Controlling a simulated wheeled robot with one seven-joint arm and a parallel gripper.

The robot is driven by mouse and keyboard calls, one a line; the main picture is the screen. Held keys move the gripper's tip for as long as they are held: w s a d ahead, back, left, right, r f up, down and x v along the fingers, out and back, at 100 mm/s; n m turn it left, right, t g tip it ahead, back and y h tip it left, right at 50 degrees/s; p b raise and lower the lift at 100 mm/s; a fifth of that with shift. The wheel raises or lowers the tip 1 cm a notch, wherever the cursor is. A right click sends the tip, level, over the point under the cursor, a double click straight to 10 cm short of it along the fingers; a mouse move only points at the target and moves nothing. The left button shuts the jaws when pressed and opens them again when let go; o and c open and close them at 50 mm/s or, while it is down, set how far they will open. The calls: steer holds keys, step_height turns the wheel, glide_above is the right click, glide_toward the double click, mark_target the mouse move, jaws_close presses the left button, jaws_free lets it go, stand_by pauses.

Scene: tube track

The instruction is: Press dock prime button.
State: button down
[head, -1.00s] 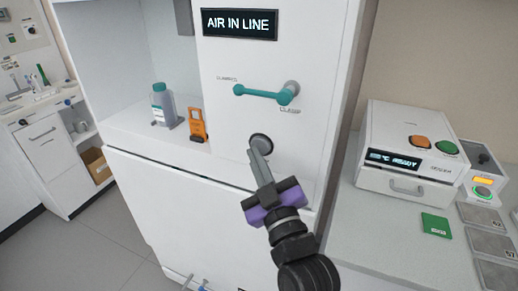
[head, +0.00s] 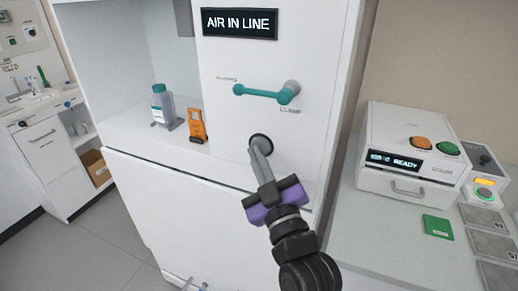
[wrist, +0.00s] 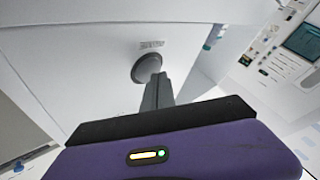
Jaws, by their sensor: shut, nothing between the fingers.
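The round dark grey button (head: 261,139) sits on the white front panel of the dock, below the teal clamp handle (head: 266,93). The dock's display (head: 239,23) reads "AIR IN LINE". My gripper (head: 254,149) is shut and empty, its fingertips at the button's face and partly covering it. In the wrist view the button (wrist: 146,66) shows right at the end of the shut fingers, below a small label too blurred to read. The tips look in contact, but how far the button is pushed in cannot be told.
A teal-capped bottle (head: 163,105) and an orange device (head: 197,126) stand on the shelf left of the panel. At right, a white sealer box (head: 410,187) showing "READY" and a green card (head: 437,227) rest on the counter.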

steer(key=shift+w+d, duration=0.1)
steer(key=shift+w, duration=0.1)
stand_by(0.3)
steer(key=shift+s, duration=0.1)
steer(key=shift+s+a+p, duration=0.3)
steer(key=shift+s+p, duration=0.45)
steer(key=shift+s+p, duration=0.1)
steer(key=shift+p, duration=0.2)
steer(key=shift+s+a+p, duration=0.3)
steer(key=shift+s+p, duration=0.2)
steer(key=shift+s, duration=0.25)
steer(key=shift+s+a+p, duration=0.3)
steer(key=shift+s+p, duration=0.15)
steer(key=shift+s, duration=0.35)
steer(key=shift+s+a+p, duration=0.3)
steer(key=shift+s+p, duration=0.2)
steer(key=shift+s, duration=0.25)
steer(key=shift+w+d, duration=0.1)
steer(key=shift+d, duration=0.05)
stand_by(0.9)
